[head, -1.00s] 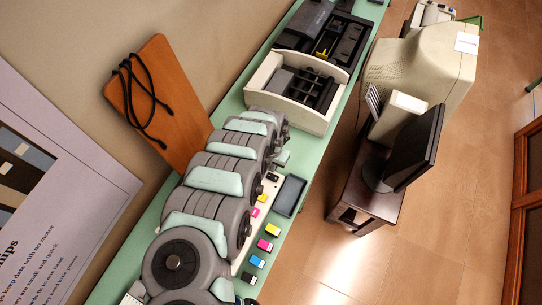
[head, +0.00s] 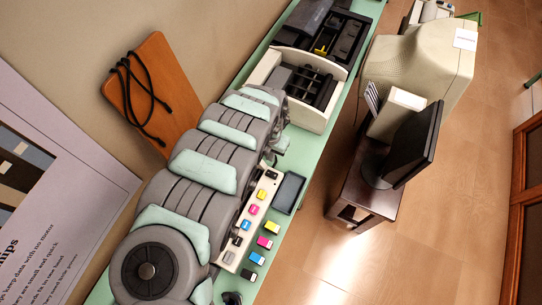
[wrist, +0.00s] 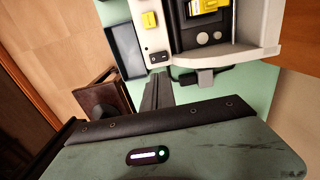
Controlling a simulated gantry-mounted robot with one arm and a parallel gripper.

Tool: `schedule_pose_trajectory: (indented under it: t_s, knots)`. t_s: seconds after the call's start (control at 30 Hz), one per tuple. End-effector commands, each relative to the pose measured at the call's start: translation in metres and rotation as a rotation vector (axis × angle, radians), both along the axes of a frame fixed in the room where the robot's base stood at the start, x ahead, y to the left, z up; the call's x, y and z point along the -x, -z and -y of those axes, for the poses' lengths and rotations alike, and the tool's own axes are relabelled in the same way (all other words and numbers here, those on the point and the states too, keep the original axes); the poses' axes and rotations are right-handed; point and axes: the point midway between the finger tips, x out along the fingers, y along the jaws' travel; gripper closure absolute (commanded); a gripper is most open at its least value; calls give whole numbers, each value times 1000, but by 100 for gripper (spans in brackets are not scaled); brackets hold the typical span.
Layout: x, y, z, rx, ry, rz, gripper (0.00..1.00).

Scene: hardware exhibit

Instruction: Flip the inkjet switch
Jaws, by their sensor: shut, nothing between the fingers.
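The inkjet switch is a small black rocker (wrist: 159,57) with light marks on the white printer panel (wrist: 142,30). In the head view the switch (head: 271,174) is a dark spot at the panel's upper end. Which way it is tipped I cannot tell. My gripper (wrist: 158,74) is shut and empty, its tips just below the switch in the wrist view; I cannot tell whether they touch. My arm hides most of the printer there.
A dark tray (head: 289,193) and several coloured cartridges (head: 264,242) lie beside the panel on the green table. A cream box with black parts (head: 323,112) stands beyond my gripper. A wooden board with a black cord (head: 178,110) leans on the wall.

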Motion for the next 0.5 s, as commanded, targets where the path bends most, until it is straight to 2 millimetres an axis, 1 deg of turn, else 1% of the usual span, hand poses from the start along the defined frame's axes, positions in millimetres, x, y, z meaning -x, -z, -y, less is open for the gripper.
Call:
schedule_pose_trajectory:
  t_s: [0.07,0.17,0.4,0.5]
  knots:
    - [-4,-1,0,-2,1,4,100]
    - [-17,-4,-2,-7,4,14,100]
    - [-63,-21,-8,-24,7,52,100]
    - [-79,-28,-9,-30,8,68,100]
